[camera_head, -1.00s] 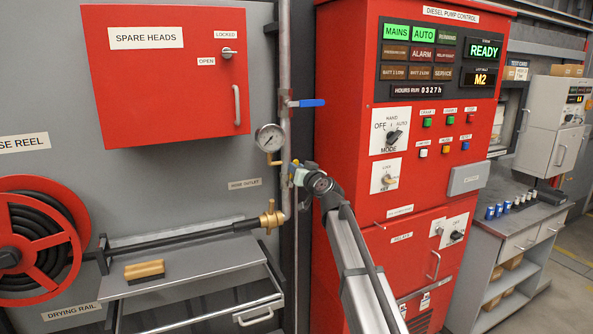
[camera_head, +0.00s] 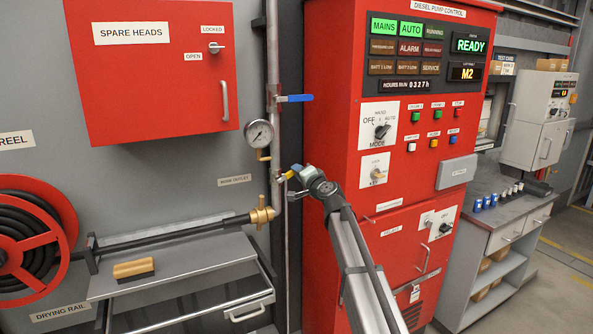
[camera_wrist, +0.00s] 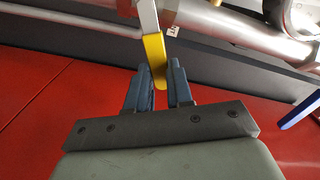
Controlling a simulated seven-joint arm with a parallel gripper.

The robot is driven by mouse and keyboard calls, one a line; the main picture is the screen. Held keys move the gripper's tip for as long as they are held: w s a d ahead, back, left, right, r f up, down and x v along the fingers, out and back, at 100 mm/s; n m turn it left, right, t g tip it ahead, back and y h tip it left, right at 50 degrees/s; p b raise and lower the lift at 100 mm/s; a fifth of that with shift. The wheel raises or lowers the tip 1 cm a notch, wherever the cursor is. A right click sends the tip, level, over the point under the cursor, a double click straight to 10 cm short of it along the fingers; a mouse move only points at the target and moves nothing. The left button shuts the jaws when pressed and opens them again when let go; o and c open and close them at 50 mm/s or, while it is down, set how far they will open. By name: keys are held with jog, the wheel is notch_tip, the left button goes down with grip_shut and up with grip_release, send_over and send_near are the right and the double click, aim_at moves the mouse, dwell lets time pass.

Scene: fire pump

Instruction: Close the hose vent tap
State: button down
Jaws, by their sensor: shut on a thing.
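The hose vent tap's small yellow-tipped lever (camera_head: 287,176) is beside the vertical pipe, below the gauge. In the wrist view the lever (camera_wrist: 154,55) has a pale upper part and a yellow end. My gripper (camera_head: 294,172) is at the lever, to the right of the pipe. In the wrist view its two blue-grey fingers (camera_wrist: 160,84) stand on either side of the yellow end and are shut on it. The tap's body is small and hard to make out in the head view.
A blue lever (camera_head: 294,98) sits higher on the pipe (camera_head: 273,60). A pressure gauge (camera_head: 259,133) and a brass valve (camera_head: 262,214) are close by. The red pump control cabinet (camera_head: 345,100) stands just right of my gripper.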

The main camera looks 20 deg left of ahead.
jog(key=shift+w+d+f+m, duration=0.1)
jog(key=shift+f+m, duration=0.6)
jog(key=shift+m, duration=0.5)
jog(key=shift+w+d+f+m, duration=0.1)
jog(key=shift+f+m, duration=0.55)
jog(key=shift+m, duration=0.55)
jog(key=c, duration=1)
grip_release()
jog(key=v, duration=1.4)
jog(key=shift+a, duration=0.1)
